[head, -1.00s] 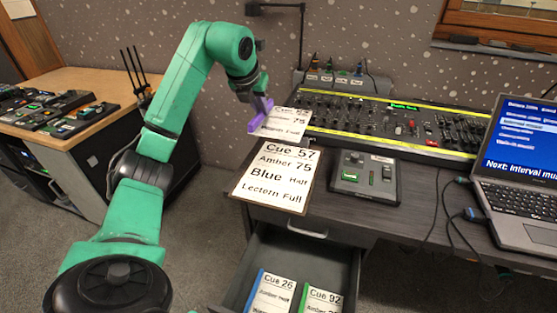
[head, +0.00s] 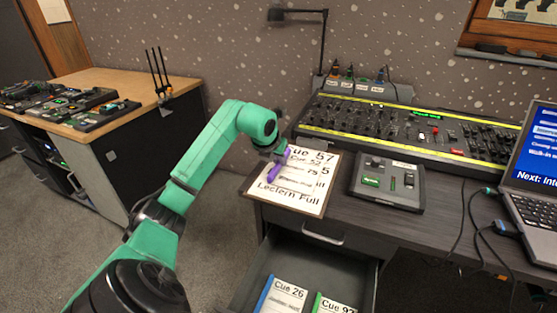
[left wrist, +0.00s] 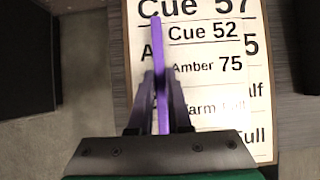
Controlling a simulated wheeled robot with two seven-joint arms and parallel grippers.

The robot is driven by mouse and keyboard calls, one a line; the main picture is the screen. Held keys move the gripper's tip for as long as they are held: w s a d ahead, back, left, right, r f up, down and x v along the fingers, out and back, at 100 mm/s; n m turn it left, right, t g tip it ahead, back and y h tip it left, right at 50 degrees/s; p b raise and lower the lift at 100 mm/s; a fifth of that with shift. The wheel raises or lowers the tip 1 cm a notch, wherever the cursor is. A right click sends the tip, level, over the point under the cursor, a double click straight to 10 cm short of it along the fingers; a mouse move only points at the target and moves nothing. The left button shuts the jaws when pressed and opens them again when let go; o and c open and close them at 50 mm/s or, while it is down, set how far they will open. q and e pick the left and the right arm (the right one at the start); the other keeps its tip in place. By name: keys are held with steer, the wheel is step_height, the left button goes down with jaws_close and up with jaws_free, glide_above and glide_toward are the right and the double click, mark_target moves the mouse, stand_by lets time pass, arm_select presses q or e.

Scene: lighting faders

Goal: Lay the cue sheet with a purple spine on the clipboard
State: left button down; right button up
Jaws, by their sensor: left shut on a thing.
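The cue sheet with a purple spine (left wrist: 205,75) reads "Cue 52, Amber 75". My left gripper (left wrist: 158,115) is shut on its purple spine. The sheet is over the clipboard (left wrist: 262,150), which bears a larger sheet reading "Cue 57" (left wrist: 182,10). I cannot tell whether the held sheet touches it. In the head view the left gripper (head: 280,162) and the purple spine are at the clipboard's left half (head: 250,192), on the desk's left end. The held sheet hides the middle of the Cue 57 sheet. My right gripper is not in view.
An open drawer (head: 325,265) below the desk holds a blue-spined Cue 26 sheet (head: 283,296) and a green-spined sheet (head: 333,304). A small fader box (head: 388,183) stands right of the clipboard. The big lighting console (head: 410,130) is behind, a laptop (head: 535,165) at right.

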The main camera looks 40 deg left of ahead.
arm_select(q)
steer(key=shift+f, duration=0.15)
steer(key=c, duration=0.9)
jaws_free()
steer(key=shift+o, duration=0.2)
steer(key=shift+r, duration=0.35)
steer(key=v, duration=1.1)
steer(key=shift+s+r, duration=0.3)
